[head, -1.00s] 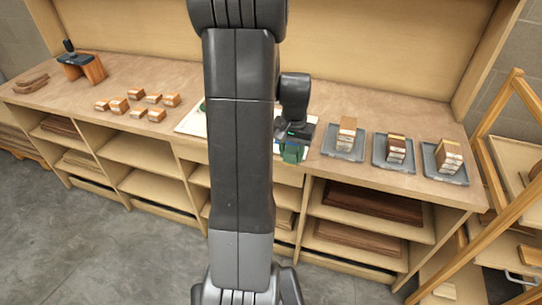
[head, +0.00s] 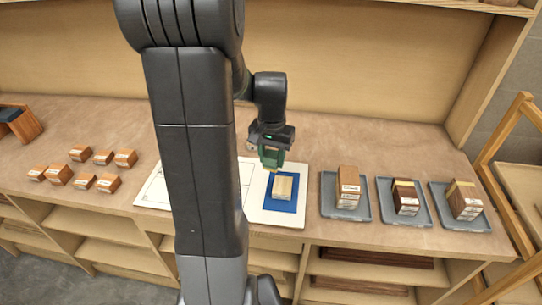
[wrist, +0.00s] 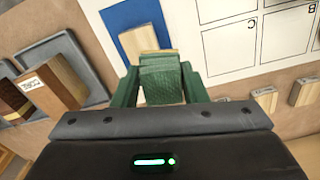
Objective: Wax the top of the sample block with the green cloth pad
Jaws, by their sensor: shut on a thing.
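The sample block (head: 283,187) is a pale wooden block lying on a blue mat (head: 271,207) on a white board. My gripper (head: 271,158) is above and just behind the block in the head view. In the wrist view my gripper (wrist: 160,84) is shut on the green cloth pad (wrist: 161,79), which is held between its green fingers. The sample block also shows in the wrist view (wrist: 139,39), just beyond the pad and partly hidden by it. I cannot tell whether pad and block touch.
Three grey trays with stacked wood blocks stand to the right, the nearest one (head: 329,209) close to the board. Several small wood blocks (head: 103,157) lie at the left. A white sheet with printed squares (head: 155,190) lies left of the mat, partly behind my arm.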

